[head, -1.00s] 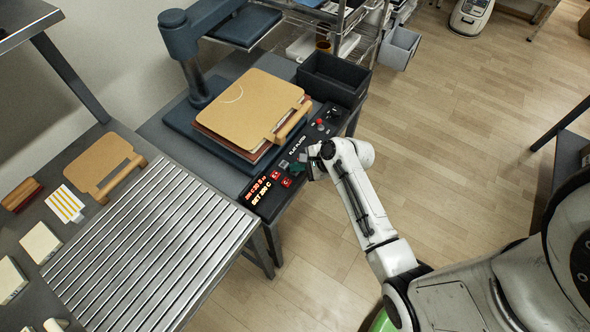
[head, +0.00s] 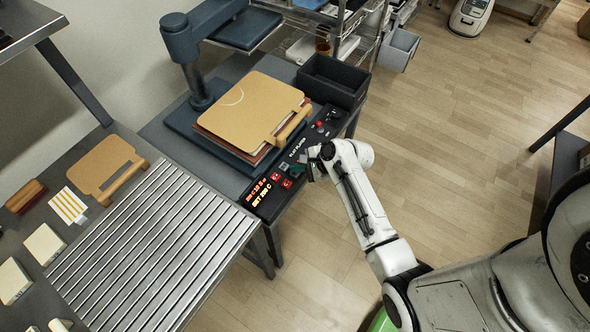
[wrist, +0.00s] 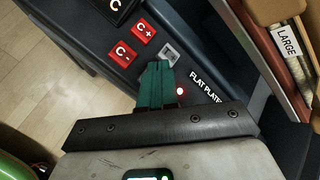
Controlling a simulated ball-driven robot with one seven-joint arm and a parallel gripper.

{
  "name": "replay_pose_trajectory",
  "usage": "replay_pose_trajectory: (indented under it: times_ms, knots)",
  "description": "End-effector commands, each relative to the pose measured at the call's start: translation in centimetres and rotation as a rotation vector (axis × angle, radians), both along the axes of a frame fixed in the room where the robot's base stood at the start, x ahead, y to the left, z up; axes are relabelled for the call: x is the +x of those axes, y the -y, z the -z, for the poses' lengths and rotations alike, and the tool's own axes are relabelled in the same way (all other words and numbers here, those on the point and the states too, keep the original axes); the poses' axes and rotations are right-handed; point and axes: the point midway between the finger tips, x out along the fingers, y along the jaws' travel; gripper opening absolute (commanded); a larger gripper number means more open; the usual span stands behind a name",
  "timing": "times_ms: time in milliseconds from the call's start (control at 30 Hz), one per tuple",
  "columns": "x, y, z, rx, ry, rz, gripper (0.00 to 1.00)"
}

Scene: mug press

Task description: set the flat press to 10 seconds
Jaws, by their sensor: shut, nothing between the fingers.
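The flat press (head: 236,160) stands on the grey bench, with a stack of boards on its bed. Its black control panel (head: 318,137) runs along the front edge and is labelled "FLAT PLATEN". A lit display (head: 262,190) at its near end shows two red-orange lines; the lower seems to read "SET 200 C", and the upper may end in "10 S". The wrist view shows red C+ (wrist: 143,32) and C- (wrist: 123,53) buttons and a grey button (wrist: 171,52). My gripper (wrist: 156,68), with green fingertips, is shut and empty beside the grey button; contact cannot be told.
A black bin (head: 333,80) stands beyond the press. A ribbed metal surface (head: 150,250) lies at the near left. The floor (head: 450,130) on the right is clear.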

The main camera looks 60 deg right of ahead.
Motion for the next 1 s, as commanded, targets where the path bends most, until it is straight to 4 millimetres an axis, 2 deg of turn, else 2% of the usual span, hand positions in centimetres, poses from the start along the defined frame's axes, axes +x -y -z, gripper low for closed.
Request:
replay_pose_trajectory:
  times_ms: [100, 533, 1000]
  knots:
    - [0.0, 0.0, -0.7, 0.0, 0.0, 0.0, 0.0]
    - [0.0, 0.0, -1.0, 0.0, 0.002, -0.001, 0.0]
    - [0.1, 0.0, -4.8, 0.0, 0.002, -0.001, 0.0]
